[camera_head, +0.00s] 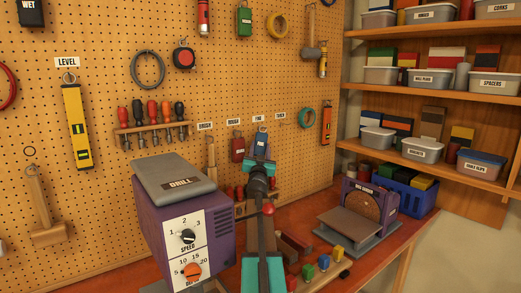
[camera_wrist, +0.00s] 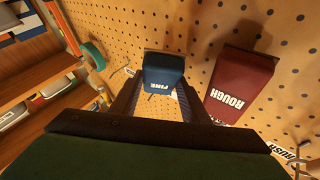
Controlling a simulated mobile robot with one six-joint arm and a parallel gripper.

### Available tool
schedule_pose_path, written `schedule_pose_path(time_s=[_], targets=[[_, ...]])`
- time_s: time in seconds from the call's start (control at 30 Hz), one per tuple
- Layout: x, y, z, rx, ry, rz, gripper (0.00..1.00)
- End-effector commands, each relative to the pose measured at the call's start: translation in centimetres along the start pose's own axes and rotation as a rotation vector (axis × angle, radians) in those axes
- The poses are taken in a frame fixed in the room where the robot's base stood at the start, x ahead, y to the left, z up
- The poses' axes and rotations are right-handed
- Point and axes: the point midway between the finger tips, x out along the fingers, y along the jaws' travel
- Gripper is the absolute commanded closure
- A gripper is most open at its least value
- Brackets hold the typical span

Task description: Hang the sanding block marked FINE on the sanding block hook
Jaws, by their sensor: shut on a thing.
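The blue sanding block (camera_head: 261,142) is under a small white label (camera_head: 257,119) on the pegboard. In the wrist view the blue block, marked FINE (camera_wrist: 163,72), sits between the fingers of my gripper (camera_wrist: 158,98), which is shut on it. In the head view my gripper (camera_head: 260,162) reaches up to the block from below. The block is close to the board. The hook behind it is hidden, so I cannot tell whether the block touches it.
A red block marked ROUGH (camera_wrist: 237,85) hangs beside the blue one, also in the head view (camera_head: 238,148). A wooden brush (camera_head: 211,157) hangs farther left. A purple drill box (camera_head: 185,225) and a disc sander (camera_head: 365,212) stand on the bench (camera_head: 385,250).

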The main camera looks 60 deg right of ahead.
Motion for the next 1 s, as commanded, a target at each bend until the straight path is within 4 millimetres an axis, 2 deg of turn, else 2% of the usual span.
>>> schedule_pose_path(time_s=[0.1, 0.13, 0.23, 0.67, 1.0], targets=[[0.0, 0.0, 0.0, 0.000, 0.001, 0.000, 0.99], [0.0, 0.0, -0.1, 0.000, 0.001, 0.000, 0.55], [0.0, 0.0, -0.1, 0.000, 0.001, 0.000, 0.38], [-0.2, 0.1, 0.0, 0.000, 0.000, 0.000, 0.37], [-2.5, 0.1, 0.1, -0.001, 0.000, 0.000, 0.37]])
